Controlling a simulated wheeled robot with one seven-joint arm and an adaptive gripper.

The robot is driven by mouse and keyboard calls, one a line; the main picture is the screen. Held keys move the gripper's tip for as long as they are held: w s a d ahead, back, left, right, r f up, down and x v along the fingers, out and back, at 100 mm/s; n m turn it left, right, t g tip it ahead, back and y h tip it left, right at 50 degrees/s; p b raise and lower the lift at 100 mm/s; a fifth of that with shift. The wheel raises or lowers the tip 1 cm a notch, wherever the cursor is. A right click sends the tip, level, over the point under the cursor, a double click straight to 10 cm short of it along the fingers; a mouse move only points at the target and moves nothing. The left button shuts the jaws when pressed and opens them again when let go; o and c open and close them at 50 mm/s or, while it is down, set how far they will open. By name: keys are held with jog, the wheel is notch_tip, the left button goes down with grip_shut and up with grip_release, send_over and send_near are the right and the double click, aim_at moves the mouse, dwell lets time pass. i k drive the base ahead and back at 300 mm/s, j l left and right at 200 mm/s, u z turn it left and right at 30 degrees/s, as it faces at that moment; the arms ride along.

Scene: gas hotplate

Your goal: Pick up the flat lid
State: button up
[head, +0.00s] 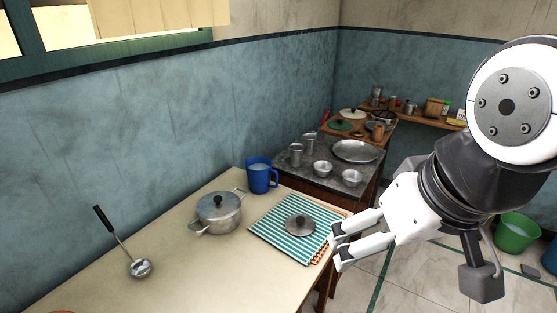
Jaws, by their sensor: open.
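A flat round metal lid (299,226) with a dark knob lies on a green-and-white striped cloth (268,229) on the table. My gripper (336,249) is open and empty, at the right edge of the cloth, just right of the lid and apart from it in the picture. Its two fingers point left towards the lid. I cannot tell how high the fingers are above the table. Another lid with a dark knob sits on a metal pot (218,212) left of the cloth.
A blue mug (260,178) stands behind the cloth. A ladle (140,267) lies at the left of the table (200,275). A side counter behind holds metal cups (296,154), bowls (322,168) and a plate (355,151). The table's front middle is clear.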

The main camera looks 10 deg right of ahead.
aim_at(298, 225)
jog(key=u, duration=0.4)
jog(key=j+u, duration=0.1)
jog(key=u, duration=0.7)
jog(key=j+u, duration=0.1)
jog(key=u, duration=0.75)
jog(key=z, duration=2.15)
jog(key=i+l+z, duration=0.1)
jog(key=i+l, duration=0.65)
